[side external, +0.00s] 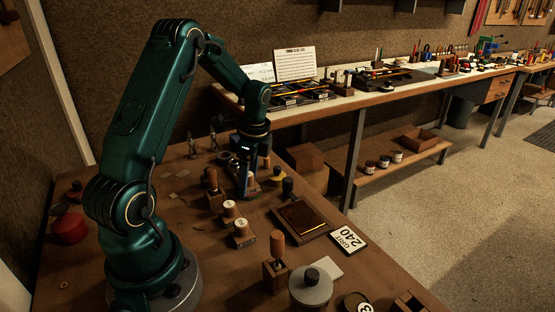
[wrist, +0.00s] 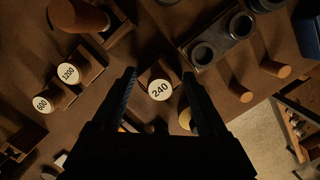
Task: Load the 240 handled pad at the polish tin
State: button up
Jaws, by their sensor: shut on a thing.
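The 240 handled pad, with a round white top marked 240 (wrist: 160,91), sits between the two fingers of my gripper (wrist: 160,78) in the wrist view. The fingers are shut on it. In the side view my gripper (side external: 247,185) is low over the bench, and the pad is mostly hidden by it. I cannot tell whether the pad is clear of its wooden block. A yellow tin-like thing (side external: 278,175) stands just right of my gripper; a grey round tin with a dark knob (side external: 311,286) stands at the front. Which is the polish tin, I cannot tell.
Pads marked 1200 (wrist: 68,72) and 600 (wrist: 42,104) stand left of my gripper in the wrist view. A block with dark round cups (wrist: 222,38) lies at upper right. A brown tray (side external: 301,218) and a GRIT 240 card (side external: 349,240) lie right of my gripper.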

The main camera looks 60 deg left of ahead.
aim_at(250, 175)
jog(key=shift+r, duration=3.5)
jog(key=shift+w+d, duration=0.2)
jog(key=shift+d, duration=0.05)
jog(key=d+r+n, duration=0.4)
jog(key=d, duration=0.4)
jog(key=d+r+n+h, duration=0.1)
jog(key=d+r+n, duration=0.4)
jog(key=d, duration=0.3)
jog(key=shift+s+d+g, duration=0.25)
jog(key=shift+g, duration=0.05)
